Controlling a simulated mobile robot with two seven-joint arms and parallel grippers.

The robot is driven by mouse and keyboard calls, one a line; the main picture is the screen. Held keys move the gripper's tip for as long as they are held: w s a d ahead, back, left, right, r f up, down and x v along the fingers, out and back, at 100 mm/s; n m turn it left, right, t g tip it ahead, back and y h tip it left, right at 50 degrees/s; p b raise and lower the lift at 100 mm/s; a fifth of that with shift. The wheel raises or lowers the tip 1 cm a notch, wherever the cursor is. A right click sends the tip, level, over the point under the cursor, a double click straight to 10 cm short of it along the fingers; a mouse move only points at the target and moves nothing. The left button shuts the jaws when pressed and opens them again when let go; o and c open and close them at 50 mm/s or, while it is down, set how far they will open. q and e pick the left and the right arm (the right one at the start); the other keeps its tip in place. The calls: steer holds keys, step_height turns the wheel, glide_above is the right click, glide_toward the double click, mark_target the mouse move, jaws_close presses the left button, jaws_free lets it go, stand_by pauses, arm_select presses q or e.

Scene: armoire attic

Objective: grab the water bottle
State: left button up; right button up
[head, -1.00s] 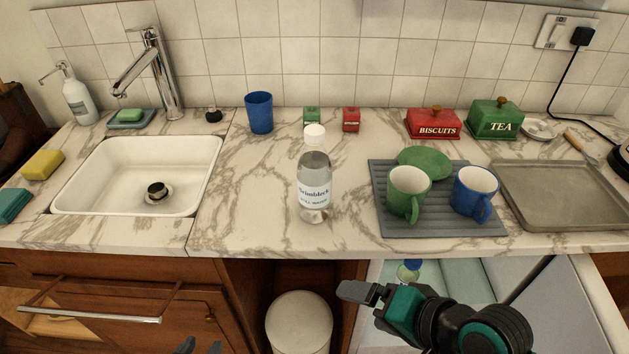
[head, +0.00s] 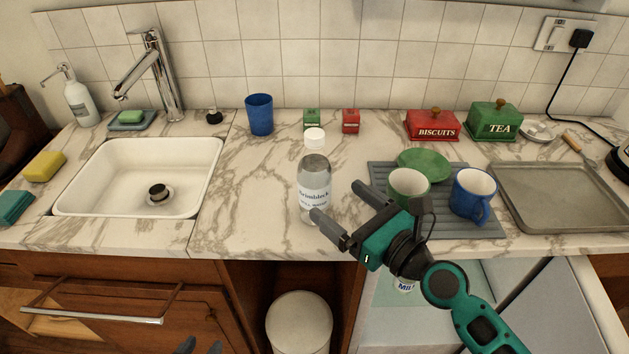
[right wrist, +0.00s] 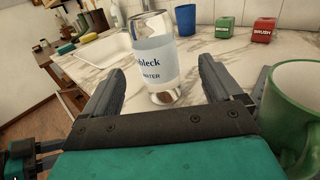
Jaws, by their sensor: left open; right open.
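The water bottle (head: 314,178) is clear with a white cap and a white label, and stands upright on the marble counter. My right gripper (head: 340,205) is open just to the bottle's right and front, its fingers pointing towards it. In the right wrist view the bottle (right wrist: 152,62) stands ahead, beyond and between the two open fingers (right wrist: 160,85); I see no contact. Its cap is out of that view. My left gripper (head: 190,346) shows only as dark tips at the bottom edge of the head view.
A green mug (head: 407,186) stands close beside my right gripper on a grey drying mat (head: 465,228), with a blue mug (head: 472,194) further right. A blue cup (head: 259,114) stands behind the bottle. The counter between sink (head: 68,180) and bottle is clear.

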mark_target(308, 180)
steer(key=x, duration=0.9)
steer(key=shift+s+a+f, duration=0.15)
steer(key=shift+s+a, duration=0.05)
steer(key=shift+c, duration=0.2)
steer(key=c, duration=1.3)
steer(key=shift+c, duration=0.6)
